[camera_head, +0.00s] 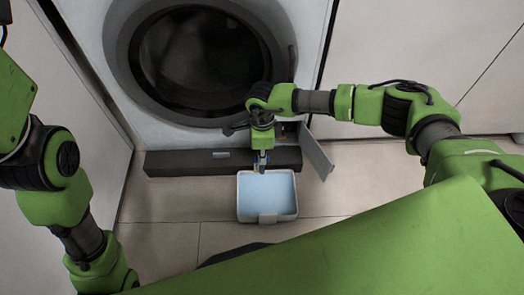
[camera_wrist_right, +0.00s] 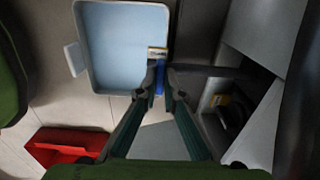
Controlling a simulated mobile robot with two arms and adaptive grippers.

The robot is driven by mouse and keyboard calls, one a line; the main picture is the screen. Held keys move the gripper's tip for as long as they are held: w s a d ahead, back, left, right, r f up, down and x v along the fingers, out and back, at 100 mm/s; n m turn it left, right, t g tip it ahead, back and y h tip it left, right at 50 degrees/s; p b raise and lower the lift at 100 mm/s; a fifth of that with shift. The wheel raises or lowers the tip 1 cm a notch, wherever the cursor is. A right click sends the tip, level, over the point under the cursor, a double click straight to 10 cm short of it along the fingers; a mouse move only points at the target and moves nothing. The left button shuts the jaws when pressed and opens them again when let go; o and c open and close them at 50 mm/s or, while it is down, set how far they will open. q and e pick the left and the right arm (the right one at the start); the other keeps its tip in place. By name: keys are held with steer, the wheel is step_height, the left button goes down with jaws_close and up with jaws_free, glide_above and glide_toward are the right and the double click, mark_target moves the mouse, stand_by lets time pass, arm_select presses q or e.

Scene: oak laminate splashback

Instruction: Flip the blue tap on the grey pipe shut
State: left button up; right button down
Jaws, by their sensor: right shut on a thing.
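The blue tap (camera_wrist_right: 160,80) shows as a small blue piece between the fingertips of my right gripper (camera_wrist_right: 165,70) in the right wrist view. The fingers are shut on it and hide much of it. A dark grey bar (camera_wrist_right: 208,71), which looks like the grey pipe, runs from the fingertips toward the machine. In the head view my right gripper (camera_head: 261,163) points down in front of the machine's base, and the tap is too small to make out clearly. My left arm comes in at the left, but its gripper is out of view.
A white tray (camera_head: 281,217) with a light blue inside lies on the floor below the right gripper. An open grey flap (camera_head: 318,153) stands right of it. The washing machine (camera_head: 118,80) is behind. A red object (camera_wrist_right: 68,148) shows in the wrist view.

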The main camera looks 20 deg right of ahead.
stand_by(0.3)
steer(key=c, duration=2.2)
jaws_free()
steer(key=shift+o, duration=0.2)
step_height(320, 180, up, 12)
